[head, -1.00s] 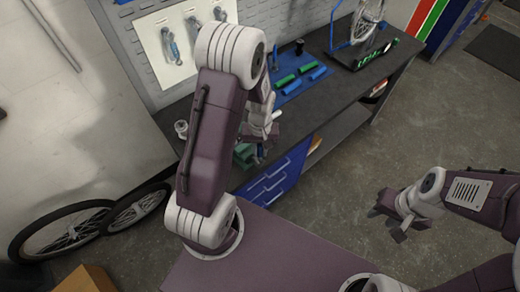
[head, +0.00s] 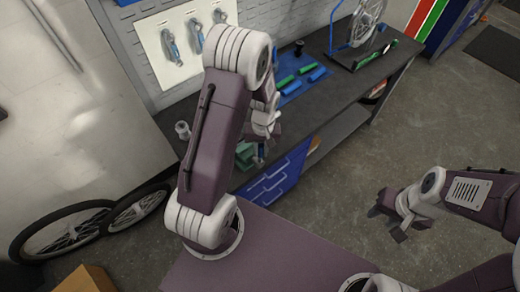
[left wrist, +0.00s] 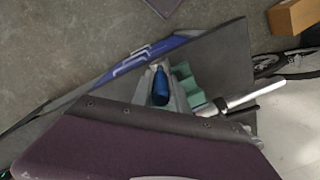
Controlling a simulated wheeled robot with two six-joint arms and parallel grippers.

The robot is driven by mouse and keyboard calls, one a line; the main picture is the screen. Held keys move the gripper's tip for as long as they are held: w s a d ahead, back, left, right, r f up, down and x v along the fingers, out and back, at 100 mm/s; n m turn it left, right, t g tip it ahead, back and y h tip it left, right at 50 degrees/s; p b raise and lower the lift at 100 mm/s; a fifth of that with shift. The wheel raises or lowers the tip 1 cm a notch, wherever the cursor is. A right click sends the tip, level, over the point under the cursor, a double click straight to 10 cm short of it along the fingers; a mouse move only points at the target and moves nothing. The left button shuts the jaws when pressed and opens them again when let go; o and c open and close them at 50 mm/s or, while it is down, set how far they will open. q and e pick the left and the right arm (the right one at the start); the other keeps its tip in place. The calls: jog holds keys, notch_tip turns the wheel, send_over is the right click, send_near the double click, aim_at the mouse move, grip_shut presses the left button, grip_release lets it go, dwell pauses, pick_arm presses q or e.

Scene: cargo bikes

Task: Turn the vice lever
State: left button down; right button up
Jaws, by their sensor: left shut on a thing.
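The green vice (head: 243,156) is at the front edge of the workbench, partly hidden behind my left arm. It also shows in the left wrist view (left wrist: 186,84). My left gripper (head: 264,146) is at the vice, to its right in the head view. In the left wrist view its fingers (left wrist: 161,92) are shut around a blue lever grip (left wrist: 160,86) beside the vice. The rest of the lever is hidden. My right gripper (head: 384,222) is open and empty, over the floor away from the bench.
The dark workbench (head: 335,92) carries green and blue tools and a wheel stand (head: 366,50). Blue drawers (head: 276,185) are below the vice. Loose wheels (head: 65,232) lean at the left. A silver rod (left wrist: 236,97) lies close to the vice. The floor at right is free.

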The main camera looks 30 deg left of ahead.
pick_arm(q)
jog(key=shift+w+d+r+g, duration=0.1)
jog(key=shift+w+r+g, duration=0.1)
jog(key=shift+g, duration=0.1)
jog(key=shift+w+f, duration=0.2)
jog(key=shift+w, duration=0.05)
pick_arm(e)
jog(key=shift+w+r, duration=0.25)
jog(key=shift+r, duration=0.35)
pick_arm(q)
jog(key=shift+s, duration=0.1)
pick_arm(e)
jog(key=shift+s, duration=0.1)
pick_arm(q)
jog(key=c, duration=1.3)
grip_release()
jog(key=shift+d, duration=0.1)
pick_arm(e)
jog(key=shift+w+d, duration=0.1)
jog(key=shift+w, duration=0.1)
jog(key=shift+s, duration=0.1)
